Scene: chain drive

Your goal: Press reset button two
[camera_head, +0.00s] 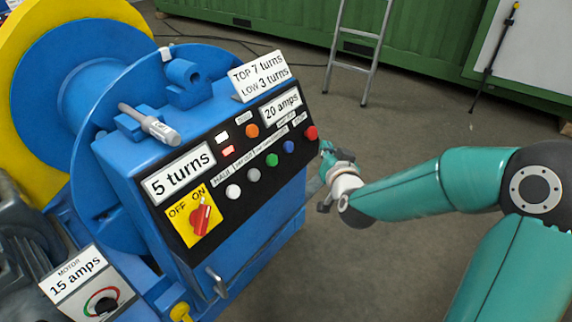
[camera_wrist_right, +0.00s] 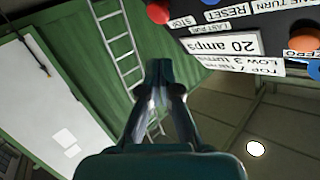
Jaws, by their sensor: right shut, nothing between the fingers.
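The black control panel (camera_head: 290,110) on the blue machine carries a row of white, grey, green, blue and red buttons. The blue button (camera_head: 289,146) sits between the green button (camera_head: 270,160) and the red button (camera_head: 311,133). An orange button (camera_head: 252,130) is higher up. In the right wrist view a RESET label (camera_wrist_right: 226,14) shows upside down, near the red button (camera_wrist_right: 158,11). Which button is number two I cannot tell. My right gripper (camera_head: 325,152) is just beyond the panel's right edge, near the red button. Its fingers (camera_wrist_right: 160,70) are shut and empty. My left gripper is out of view.
A red OFF/ON switch (camera_head: 201,216) is at the panel's lower left. A "20 amps" sign (camera_head: 281,106) and a "TOP 7 turns" sign (camera_head: 260,76) stand above the buttons. A ladder (camera_head: 358,50) leans on a green container (camera_head: 280,18). The floor behind my right arm is clear.

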